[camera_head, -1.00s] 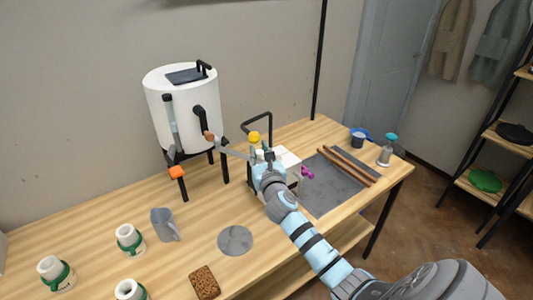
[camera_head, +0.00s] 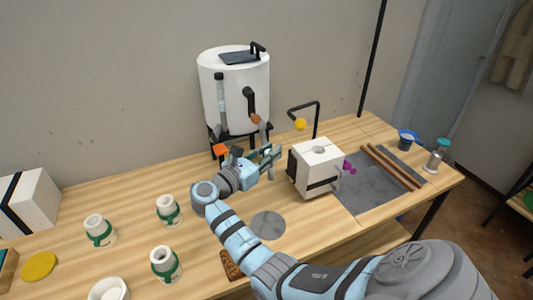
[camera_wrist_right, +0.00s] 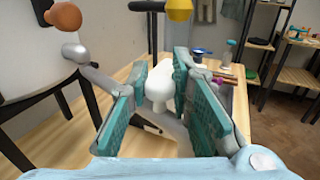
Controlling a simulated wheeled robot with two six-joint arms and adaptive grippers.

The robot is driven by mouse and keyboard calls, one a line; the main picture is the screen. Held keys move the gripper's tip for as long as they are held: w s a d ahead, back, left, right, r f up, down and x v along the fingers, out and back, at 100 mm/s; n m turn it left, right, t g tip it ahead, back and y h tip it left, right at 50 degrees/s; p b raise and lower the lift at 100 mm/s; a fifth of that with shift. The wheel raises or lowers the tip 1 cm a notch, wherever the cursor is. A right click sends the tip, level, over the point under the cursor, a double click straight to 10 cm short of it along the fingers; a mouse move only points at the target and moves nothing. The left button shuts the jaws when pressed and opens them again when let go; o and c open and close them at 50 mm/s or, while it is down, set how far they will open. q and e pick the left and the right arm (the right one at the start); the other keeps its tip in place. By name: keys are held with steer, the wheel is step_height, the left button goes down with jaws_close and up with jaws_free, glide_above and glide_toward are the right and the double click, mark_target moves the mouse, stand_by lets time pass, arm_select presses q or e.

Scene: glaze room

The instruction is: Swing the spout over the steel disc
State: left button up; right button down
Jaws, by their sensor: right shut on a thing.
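The white tank (camera_head: 233,95) stands on black legs at the back of the table. A copper-coloured knob (camera_head: 255,119) ends its black handle; it also shows in the wrist view (camera_wrist_right: 64,15). The grey spout (camera_head: 264,133) comes down beside that knob into my right gripper (camera_head: 270,158). In the wrist view, the spout (camera_wrist_right: 76,53) runs behind one teal finger, and a pale rounded piece, apparently its end, sits between the fingers. The right gripper (camera_wrist_right: 160,95) is shut on the spout. The steel disc (camera_head: 268,226) lies flat on the table, lower in the picture than the gripper. My left gripper is not in view.
A white box (camera_head: 318,167) with a dark band stands just right of the gripper. A black bent rod with a yellow ball (camera_head: 300,124) rises behind it. Several white jars with green bands stand left, one here (camera_head: 168,211). A dark mat (camera_head: 375,188) holds wooden sticks at right.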

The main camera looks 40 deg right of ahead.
steer(key=shift+w+a+m+g, duration=0.2)
steer(key=shift+a+m+g, duration=0.1)
steer(key=shift+g, duration=0.1)
steer(key=c, duration=1.5)
jaws_free()
steer(key=shift+o, duration=0.2)
steer(key=shift+a, duration=0.15)
steer(key=a, duration=1.2)
steer(key=shift+s, duration=0.3)
steer(key=shift+d, duration=0.15)
